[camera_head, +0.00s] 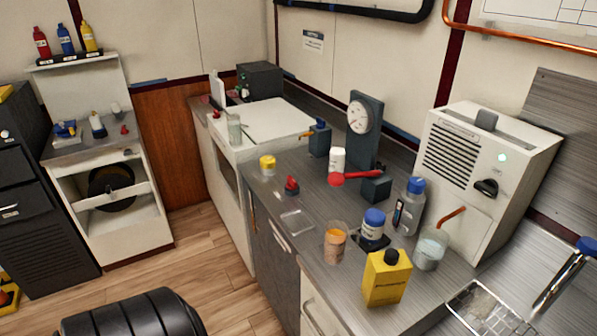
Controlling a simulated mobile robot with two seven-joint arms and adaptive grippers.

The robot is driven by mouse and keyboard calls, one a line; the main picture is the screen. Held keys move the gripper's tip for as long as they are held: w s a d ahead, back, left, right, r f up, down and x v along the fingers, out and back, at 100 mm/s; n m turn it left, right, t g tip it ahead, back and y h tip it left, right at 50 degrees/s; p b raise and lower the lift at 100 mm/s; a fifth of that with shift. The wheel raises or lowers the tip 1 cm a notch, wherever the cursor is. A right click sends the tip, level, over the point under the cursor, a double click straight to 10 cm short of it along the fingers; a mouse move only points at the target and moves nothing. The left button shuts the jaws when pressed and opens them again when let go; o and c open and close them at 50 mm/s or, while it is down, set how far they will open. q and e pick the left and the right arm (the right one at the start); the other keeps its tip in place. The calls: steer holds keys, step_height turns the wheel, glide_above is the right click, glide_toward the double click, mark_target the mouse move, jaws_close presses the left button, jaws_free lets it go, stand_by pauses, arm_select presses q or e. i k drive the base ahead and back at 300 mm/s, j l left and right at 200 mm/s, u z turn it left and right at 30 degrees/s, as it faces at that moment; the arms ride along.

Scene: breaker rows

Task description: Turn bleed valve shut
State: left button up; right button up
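A dark upright stand with a round white gauge (360,113) stands on the counter near the wall. A long red lever (354,178) reaches left from its dark base block (376,188) and ends in a red knob. A small dark block with a blue top and a copper-coloured spout (319,140) stands behind it. A small red-handled fitting (291,186) sits nearer the counter's front edge. I cannot tell for certain which of these is the bleed valve, or whether it is open. Neither of my grippers is in view.
A yellow bottle (386,277), a blue-capped jar (373,224), an orange-filled beaker (335,243), a clear beaker (431,249) and a grey bottle (409,206) crowd the near counter. A white machine (487,170) stands right. The wooden floor (215,250) is open at left.

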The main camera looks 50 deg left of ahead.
mark_target(321, 124)
steer(key=u, duration=1.35)
